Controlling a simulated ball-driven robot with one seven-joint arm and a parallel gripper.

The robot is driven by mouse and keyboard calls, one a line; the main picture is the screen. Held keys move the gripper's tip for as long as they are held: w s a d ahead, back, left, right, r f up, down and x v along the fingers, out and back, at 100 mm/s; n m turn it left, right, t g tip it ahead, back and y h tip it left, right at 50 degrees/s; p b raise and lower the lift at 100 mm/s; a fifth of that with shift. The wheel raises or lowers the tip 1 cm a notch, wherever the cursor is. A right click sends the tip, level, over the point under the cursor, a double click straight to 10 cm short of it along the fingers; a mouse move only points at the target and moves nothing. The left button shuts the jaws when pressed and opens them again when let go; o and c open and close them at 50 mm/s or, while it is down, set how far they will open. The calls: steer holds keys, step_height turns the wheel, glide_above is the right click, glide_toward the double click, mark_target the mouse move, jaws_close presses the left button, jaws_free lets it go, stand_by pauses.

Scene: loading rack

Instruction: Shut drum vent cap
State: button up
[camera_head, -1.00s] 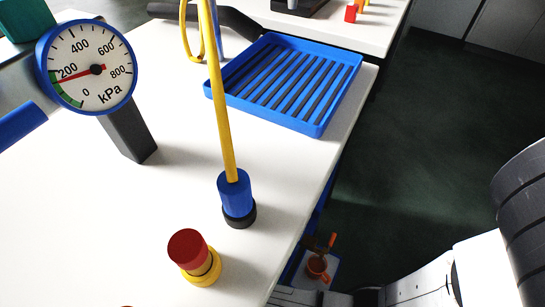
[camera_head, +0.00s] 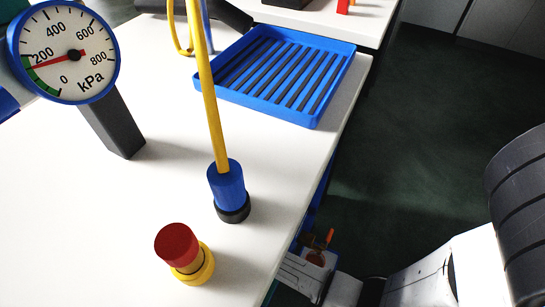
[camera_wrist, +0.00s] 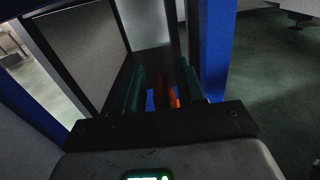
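An orange fitting with a raised lever (camera_head: 329,238) shows low beside the table edge in the head view, partly hidden by my arm; I take it to be the drum vent cap. In the wrist view an orange-red part (camera_wrist: 173,92) shows between my gripper's fingers, with a bit of blue beside it. My gripper (camera_wrist: 162,88) has its two dark green fingers apart. Whether they touch the orange part cannot be told. The drum's body cannot be made out.
The white table (camera_head: 60,200) holds a pressure gauge (camera_head: 62,52), a blue slatted tray (camera_head: 285,75), a blue fitting with a yellow rod (camera_head: 228,188) and a red-topped yellow button (camera_head: 178,246). Blue posts (camera_wrist: 213,50) stand near my gripper.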

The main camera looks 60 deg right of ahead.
steer(key=shift+c, duration=0.3)
jaws_close()
stand_by(0.3)
